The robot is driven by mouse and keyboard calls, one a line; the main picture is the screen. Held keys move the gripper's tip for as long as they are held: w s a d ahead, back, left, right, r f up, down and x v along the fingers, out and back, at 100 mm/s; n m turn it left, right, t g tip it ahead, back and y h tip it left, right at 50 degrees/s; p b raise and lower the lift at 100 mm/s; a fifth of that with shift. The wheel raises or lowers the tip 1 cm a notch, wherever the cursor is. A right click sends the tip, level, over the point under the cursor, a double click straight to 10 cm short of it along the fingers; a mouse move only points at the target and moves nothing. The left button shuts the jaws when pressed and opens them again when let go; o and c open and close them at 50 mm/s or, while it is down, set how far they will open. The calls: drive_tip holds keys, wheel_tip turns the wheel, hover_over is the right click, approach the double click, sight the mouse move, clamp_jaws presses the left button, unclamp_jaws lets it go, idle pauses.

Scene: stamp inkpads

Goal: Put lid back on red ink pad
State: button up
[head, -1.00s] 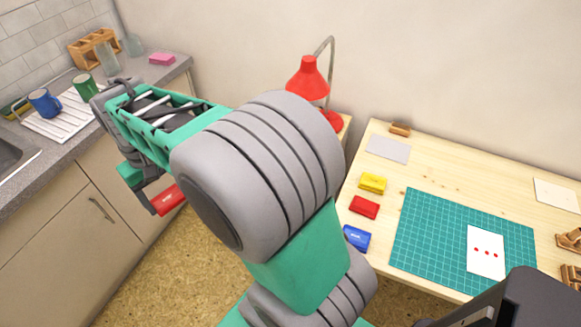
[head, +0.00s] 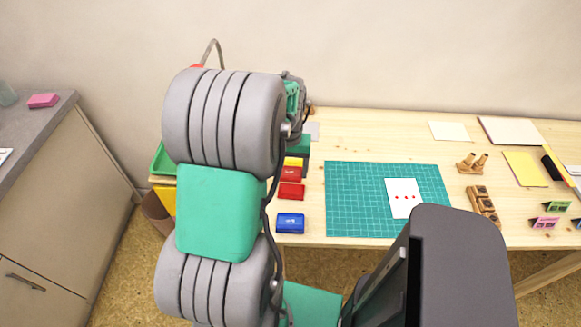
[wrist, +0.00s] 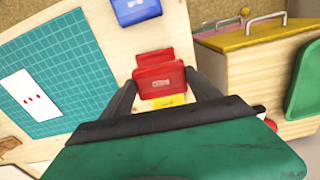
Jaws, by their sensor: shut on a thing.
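The red lid (wrist: 160,84), with a small pale label, is between the two fingers of my gripper (wrist: 163,90) in the wrist view. My gripper is shut on it. In the head view the lid (head: 290,174) shows just behind the red ink pad (head: 291,191), which lies on the desk between the yellow and blue pads. In the wrist view the red ink pad (wrist: 154,56) is partly hidden behind the lid. The lid seems held above the desk, offset toward the yellow pad; its exact height is unclear.
A blue ink pad (head: 290,223) lies in front of the red one. A yellow ink pad (wrist: 170,101) is mostly covered by the lid and gripper. A green cutting mat (head: 345,220) with a dotted white card (head: 404,199) lies to the right. My arm hides the desk's left part.

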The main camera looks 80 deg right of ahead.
sight(291, 190)
drive_tip(key=shift+s, duration=0.4)
drive_tip(key=shift+a+f, duration=0.2)
drive_tip(key=shift+f+b, duration=1.65)
drive_tip(key=shift+f, duration=1)
drive_tip(key=shift+f, duration=0.6)
idle(0.3)
drive_tip(key=o, duration=1.4)
drive_tip(key=shift+o, duration=0.5)
